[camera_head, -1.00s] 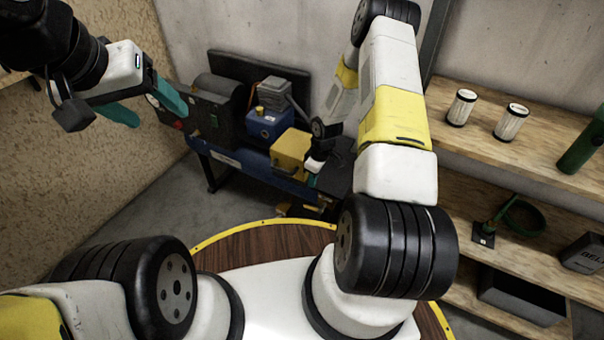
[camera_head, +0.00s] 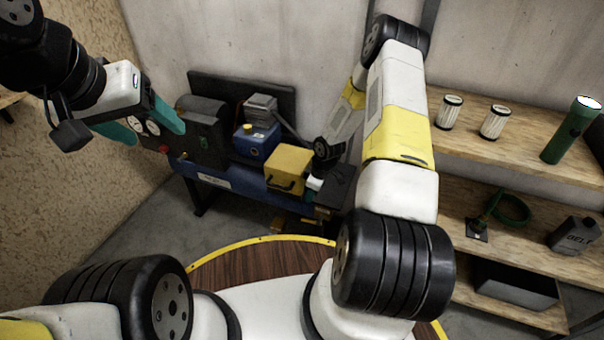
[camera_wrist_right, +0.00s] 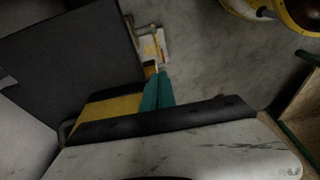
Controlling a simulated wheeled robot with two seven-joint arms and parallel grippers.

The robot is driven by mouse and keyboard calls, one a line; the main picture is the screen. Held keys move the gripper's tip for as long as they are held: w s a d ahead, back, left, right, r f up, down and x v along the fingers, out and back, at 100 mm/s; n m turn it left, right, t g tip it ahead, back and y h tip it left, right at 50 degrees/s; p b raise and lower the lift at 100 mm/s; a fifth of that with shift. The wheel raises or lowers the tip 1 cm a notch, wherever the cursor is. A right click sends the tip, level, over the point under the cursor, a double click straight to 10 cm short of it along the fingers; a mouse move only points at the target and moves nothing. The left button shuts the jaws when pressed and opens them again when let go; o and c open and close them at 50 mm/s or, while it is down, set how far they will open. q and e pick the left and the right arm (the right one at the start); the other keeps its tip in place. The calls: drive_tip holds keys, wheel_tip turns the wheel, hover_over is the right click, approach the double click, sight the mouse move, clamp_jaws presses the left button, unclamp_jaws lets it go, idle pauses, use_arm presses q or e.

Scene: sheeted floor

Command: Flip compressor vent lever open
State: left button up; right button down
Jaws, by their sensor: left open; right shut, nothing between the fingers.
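A dark machine with round gauges (camera_head: 203,132), which looks like the compressor, is at the left end of the blue bench in the head view. I cannot clearly make out the vent lever in the head view. A small brass-coloured handle (camera_wrist_right: 150,38) by a white and yellow label shows in the right wrist view, just beyond my right fingertips; whether it is the vent lever I cannot tell. My right gripper (camera_wrist_right: 158,74) is shut and empty, its teal fingers together, low beside the yellow box (camera_head: 288,169). My left gripper (camera_head: 158,137) is open and empty, in front of the gauges in the picture.
A blue unit (camera_head: 257,143) stands on the blue bench (camera_head: 232,182), between the dark machine and the yellow box. Wooden shelves (camera_head: 530,165) on the right hold two white canisters (camera_head: 494,122), a green flashlight (camera_head: 572,130) and a dark jug (camera_head: 575,236). Grey floor (camera_head: 215,232) is open before the bench.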

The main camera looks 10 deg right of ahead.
drive_tip(key=x, duration=0.6)
drive_tip(key=d+x, duration=0.1)
drive_tip(key=x, duration=0.2)
drive_tip(key=shift+s+f, duration=0.25)
drive_tip(key=shift+f, duration=0.6)
drive_tip(key=shift+a+f+h, duration=0.1)
drive_tip(key=shift+f+h, duration=0.05)
drive_tip(key=shift+h, duration=0.25)
